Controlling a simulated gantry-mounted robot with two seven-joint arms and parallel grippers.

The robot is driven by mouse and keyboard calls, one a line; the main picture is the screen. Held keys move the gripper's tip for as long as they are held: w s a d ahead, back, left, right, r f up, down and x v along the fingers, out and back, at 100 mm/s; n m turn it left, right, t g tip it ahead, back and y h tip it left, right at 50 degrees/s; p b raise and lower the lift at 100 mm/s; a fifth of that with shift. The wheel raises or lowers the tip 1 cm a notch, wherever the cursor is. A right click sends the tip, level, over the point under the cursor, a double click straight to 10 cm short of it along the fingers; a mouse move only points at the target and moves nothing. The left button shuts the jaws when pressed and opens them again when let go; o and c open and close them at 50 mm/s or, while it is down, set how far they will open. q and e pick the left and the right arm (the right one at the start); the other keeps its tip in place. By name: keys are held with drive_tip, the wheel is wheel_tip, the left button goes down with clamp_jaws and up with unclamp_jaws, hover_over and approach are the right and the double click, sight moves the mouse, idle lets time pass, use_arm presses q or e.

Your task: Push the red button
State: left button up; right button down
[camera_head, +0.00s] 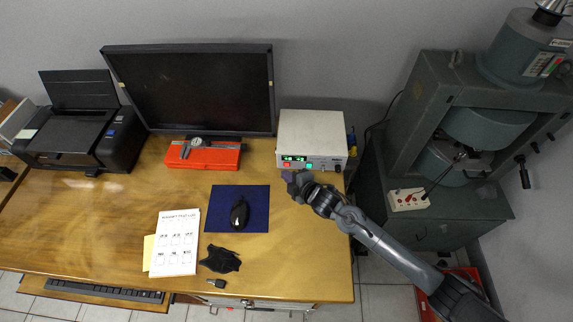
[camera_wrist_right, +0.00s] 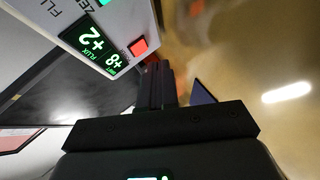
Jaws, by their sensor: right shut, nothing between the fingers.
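The red button (camera_head: 309,166) is a small square on the front panel of a white box-shaped instrument (camera_head: 312,131) at the right back of the desk. In the right wrist view the red button (camera_wrist_right: 139,46) shows beside the lit green display (camera_wrist_right: 93,40). My right gripper (camera_head: 292,179) is just in front of the panel, low and near the button. Its dark fingers (camera_wrist_right: 155,82) are together and empty, with a small visible gap between them and the button. Contact with the panel cannot be made out. My left gripper is in neither view.
A monitor (camera_head: 190,88) stands left of the instrument, with a red case (camera_head: 204,155) before it. A blue mat (camera_head: 257,195) with a black mouse (camera_head: 239,212) lies left of my arm. A large grey press (camera_head: 405,125) stands at right. Bare desk lies between mat and panel.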

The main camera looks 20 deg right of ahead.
drive_tip(key=s, duration=0.1)
drive_tip(key=s+a+p, duration=0.1)
drive_tip(key=s+p, duration=0.1)
drive_tip(key=s, duration=0.1)
drive_tip(key=shift+a+r, duration=0.1)
drive_tip(key=shift+a, duration=0.25)
drive_tip(key=shift+s+a, duration=0.2)
drive_tip(key=shift+s, duration=0.2)
